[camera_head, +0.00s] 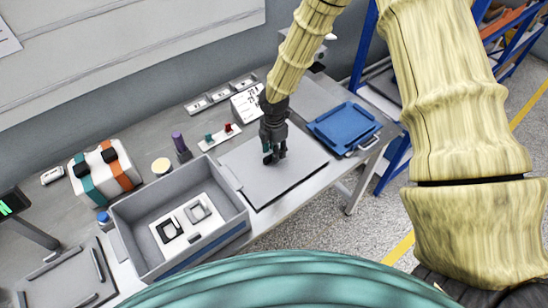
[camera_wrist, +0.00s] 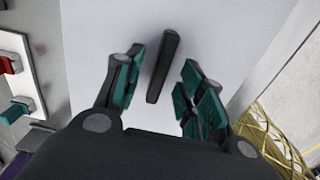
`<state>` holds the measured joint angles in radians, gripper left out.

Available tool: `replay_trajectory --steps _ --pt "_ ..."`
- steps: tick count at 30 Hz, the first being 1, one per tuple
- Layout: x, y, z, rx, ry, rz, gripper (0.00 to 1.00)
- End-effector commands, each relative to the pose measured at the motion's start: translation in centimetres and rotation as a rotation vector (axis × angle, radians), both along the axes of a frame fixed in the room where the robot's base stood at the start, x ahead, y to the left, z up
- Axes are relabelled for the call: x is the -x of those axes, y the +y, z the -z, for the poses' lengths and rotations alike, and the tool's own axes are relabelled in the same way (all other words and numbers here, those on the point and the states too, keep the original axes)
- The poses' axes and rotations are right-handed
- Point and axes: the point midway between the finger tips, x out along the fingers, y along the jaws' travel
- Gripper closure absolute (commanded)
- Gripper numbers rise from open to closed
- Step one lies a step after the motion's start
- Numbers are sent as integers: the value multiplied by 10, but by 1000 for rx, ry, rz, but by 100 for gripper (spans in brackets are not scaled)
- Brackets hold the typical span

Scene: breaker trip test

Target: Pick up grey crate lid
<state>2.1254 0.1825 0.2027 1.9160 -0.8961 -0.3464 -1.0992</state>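The grey crate lid (camera_head: 296,176) lies flat on the workbench, to the right of the open grey crate (camera_head: 128,217). In the wrist view the lid (camera_wrist: 95,35) is a pale flat sheet with a dark bar handle (camera_wrist: 163,66) on it. My gripper (camera_head: 273,158) is over the lid in the head view and hides its handle there. In the wrist view my gripper (camera_wrist: 158,92) is open, with teal-padded fingers on either side of the handle. A gap shows between the handle and the right finger; I cannot tell whether either finger touches it.
A blue clipboard-like tray (camera_head: 345,128) lies right of the lid. A panel with red and teal switches (camera_head: 220,137) stands behind it, with a purple-topped item (camera_head: 180,146) nearby. The crate holds a white insert (camera_head: 186,226). A striped box (camera_head: 104,170) is at left.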

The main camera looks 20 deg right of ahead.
Motion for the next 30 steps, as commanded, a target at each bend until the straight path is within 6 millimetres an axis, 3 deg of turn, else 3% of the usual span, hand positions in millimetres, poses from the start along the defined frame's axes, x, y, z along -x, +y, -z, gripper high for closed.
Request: replay_trajectory --steps 13,14,20,30 --pt "1 0 13 0 0 -1 61" --pt "1 0 13 0 0 -1 63" --pt "1 0 13 -1 0 -1 99" --pt "0 0 12 -1 -1 -1 100"
